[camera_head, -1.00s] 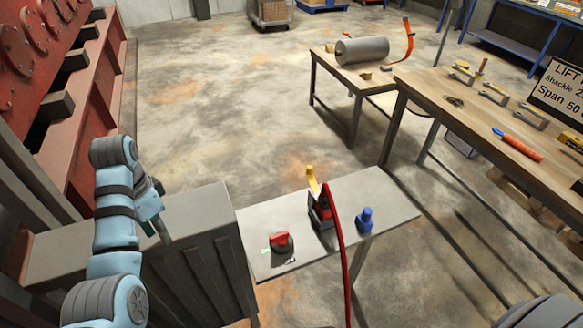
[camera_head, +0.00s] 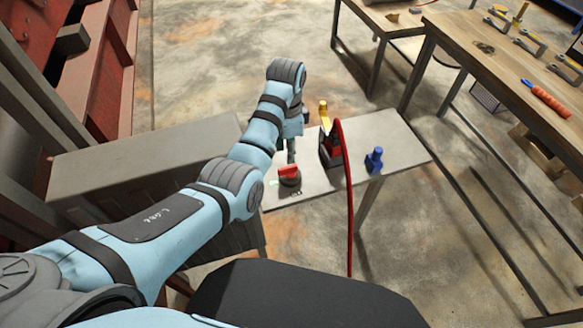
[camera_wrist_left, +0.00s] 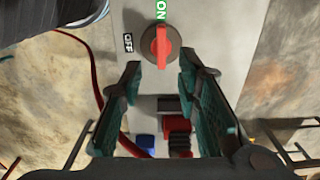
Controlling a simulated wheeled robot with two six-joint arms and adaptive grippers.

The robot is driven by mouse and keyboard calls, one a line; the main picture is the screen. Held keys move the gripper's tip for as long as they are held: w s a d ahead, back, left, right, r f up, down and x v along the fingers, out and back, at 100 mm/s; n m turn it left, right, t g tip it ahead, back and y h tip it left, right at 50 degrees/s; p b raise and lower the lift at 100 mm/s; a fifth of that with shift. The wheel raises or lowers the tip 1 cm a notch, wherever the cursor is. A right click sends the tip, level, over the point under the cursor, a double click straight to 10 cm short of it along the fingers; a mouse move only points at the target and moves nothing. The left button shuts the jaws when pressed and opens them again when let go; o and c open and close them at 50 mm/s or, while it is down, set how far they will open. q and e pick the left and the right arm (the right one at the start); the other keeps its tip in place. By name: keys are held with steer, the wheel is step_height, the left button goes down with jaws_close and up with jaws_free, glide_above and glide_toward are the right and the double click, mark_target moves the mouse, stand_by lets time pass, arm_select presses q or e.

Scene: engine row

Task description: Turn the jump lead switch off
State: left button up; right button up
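The jump lead switch (camera_head: 289,175) has a red knob on a dark round base and stands on the near left part of a small grey table (camera_head: 395,150). In the left wrist view the red knob (camera_wrist_left: 161,46) is upright, in line with the green ON label (camera_wrist_left: 161,10). The OFF label (camera_wrist_left: 128,43) is to its left. My left gripper (camera_head: 291,155) is right above the switch, pointing down. In the left wrist view its two fingers (camera_wrist_left: 160,66) are apart, on either side of the knob's line, with nothing held. I cannot tell contact. My right gripper is not in view.
A red and black clamp-like thing (camera_head: 330,150) with a red cable (camera_head: 349,215), a yellow item (camera_head: 323,112) and a blue item (camera_head: 374,160) stand on the small table. A grey ribbed box (camera_head: 150,160) is left of it. A wooden workbench (camera_head: 460,60) is at the right.

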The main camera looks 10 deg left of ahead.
mark_target(288, 167)
arm_select(q)
step_height(288, 167, down, 8)
steer(key=shift+w+f+b, duration=0.1)
steer(key=shift+w+b, duration=0.05)
steer(key=shift+b, duration=0.65)
jaws_close()
